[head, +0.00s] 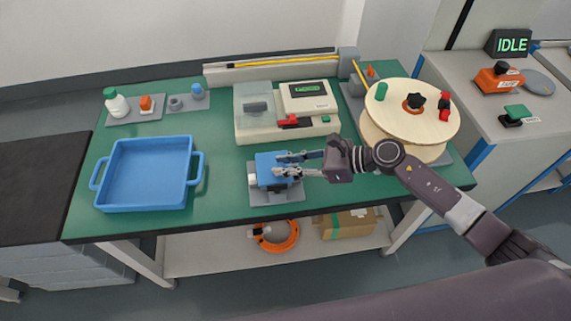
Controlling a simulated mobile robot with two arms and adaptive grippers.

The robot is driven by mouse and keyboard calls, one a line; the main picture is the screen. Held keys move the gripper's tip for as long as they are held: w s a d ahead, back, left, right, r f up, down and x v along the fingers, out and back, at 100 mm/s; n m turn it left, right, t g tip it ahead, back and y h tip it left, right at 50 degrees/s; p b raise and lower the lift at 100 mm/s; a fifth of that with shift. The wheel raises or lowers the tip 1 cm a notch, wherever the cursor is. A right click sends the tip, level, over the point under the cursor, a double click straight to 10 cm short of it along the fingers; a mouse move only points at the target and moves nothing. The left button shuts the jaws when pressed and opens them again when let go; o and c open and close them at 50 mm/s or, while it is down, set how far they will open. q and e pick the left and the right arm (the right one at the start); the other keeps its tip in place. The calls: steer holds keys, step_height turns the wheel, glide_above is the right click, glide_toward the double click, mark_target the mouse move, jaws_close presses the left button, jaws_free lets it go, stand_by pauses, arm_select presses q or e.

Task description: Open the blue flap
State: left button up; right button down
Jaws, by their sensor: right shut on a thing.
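The blue flap (267,164) is on a small device on a grey plate (289,195), near the front middle of the green table. My right gripper (279,166) comes in from the right and its fingers are at the flap's right side, shut on it. The fingers cover part of the flap, so its exact angle is hard to tell. A white part of the device shows at its left side. My left gripper is out of view.
A blue tray (108,205) stands at the left. A beige machine (311,130) with a red handle (291,121) is behind the device. Free green table (222,185) lies between the tray and the device.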

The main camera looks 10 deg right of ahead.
mark_target(284, 153)
steer(key=shift+w+r+m+g+p, duration=0.3)
steer(key=shift+w+r+p, duration=0.05)
steer(key=shift+r, duration=0.2)
steer(key=shift+w+r+m+g, duration=0.4)
steer(key=shift+m, duration=0.1)
steer(key=shift+w+r+m+g, duration=0.25)
steer(key=shift+w+m+g, duration=0.1)
steer(key=shift+m+g, duration=0.05)
steer(key=shift+w+r+m+g+h+b, duration=0.3)
steer(key=shift+w+r+m+g+b, duration=0.2)
steer(key=shift+w+m+g+b, duration=0.35)
steer(key=shift+s, duration=0.15)
